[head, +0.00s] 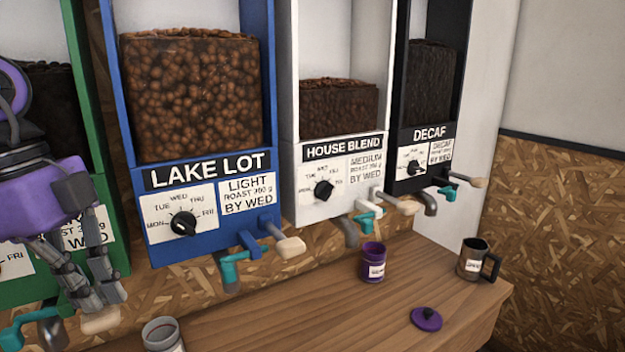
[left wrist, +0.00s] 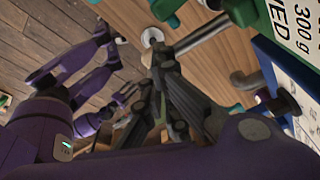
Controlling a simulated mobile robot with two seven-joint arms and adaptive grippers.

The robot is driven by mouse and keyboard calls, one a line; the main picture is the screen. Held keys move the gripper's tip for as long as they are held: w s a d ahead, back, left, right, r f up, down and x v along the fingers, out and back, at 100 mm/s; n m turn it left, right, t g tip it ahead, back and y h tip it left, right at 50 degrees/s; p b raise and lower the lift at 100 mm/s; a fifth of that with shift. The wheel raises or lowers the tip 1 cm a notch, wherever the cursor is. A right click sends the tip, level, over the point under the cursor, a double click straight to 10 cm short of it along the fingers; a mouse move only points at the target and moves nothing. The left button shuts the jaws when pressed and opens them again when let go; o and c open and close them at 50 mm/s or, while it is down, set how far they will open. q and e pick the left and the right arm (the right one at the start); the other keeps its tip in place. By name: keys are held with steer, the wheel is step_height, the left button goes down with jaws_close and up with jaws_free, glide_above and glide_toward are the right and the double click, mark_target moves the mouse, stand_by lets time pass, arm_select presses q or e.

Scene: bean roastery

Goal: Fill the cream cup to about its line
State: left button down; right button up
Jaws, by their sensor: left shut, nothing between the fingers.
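An off-white cup (head: 165,334) with a label stands at the bottom edge of the head view, partly cut off; I take it for the cream cup. Its line and fill level cannot be made out. A pale round rim, probably this cup (left wrist: 152,37), shows in the left wrist view. My left gripper (head: 92,295) is shut and empty, just above the beige lever handle (head: 100,320) of the green dispenser (head: 88,175). Whether it touches the handle is unclear. A purple arm, probably my right with its gripper (left wrist: 124,97), shows in the left wrist view; its fingers are unclear.
The blue Lake Lot (head: 205,260), white House Blend (head: 340,205) and black Decaf (head: 432,190) dispensers stand to the right. A purple cup (head: 374,266), a purple lid (head: 426,319) and a dark mug (head: 472,260) are on the wooden counter (head: 290,320). The counter's middle is clear.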

arm_select(q)
steer(key=shift+f, duration=0.2)
step_height(320, 180, up, 8)
steer(key=p, duration=0.2)
steer(key=shift+r, duration=0.25)
arm_select(e)
steer(key=shift+t, duration=0.3)
steer(key=shift+w+a+r, duration=0.1)
steer(key=shift+w+r, duration=1.3)
steer(key=shift+r, duration=0.05)
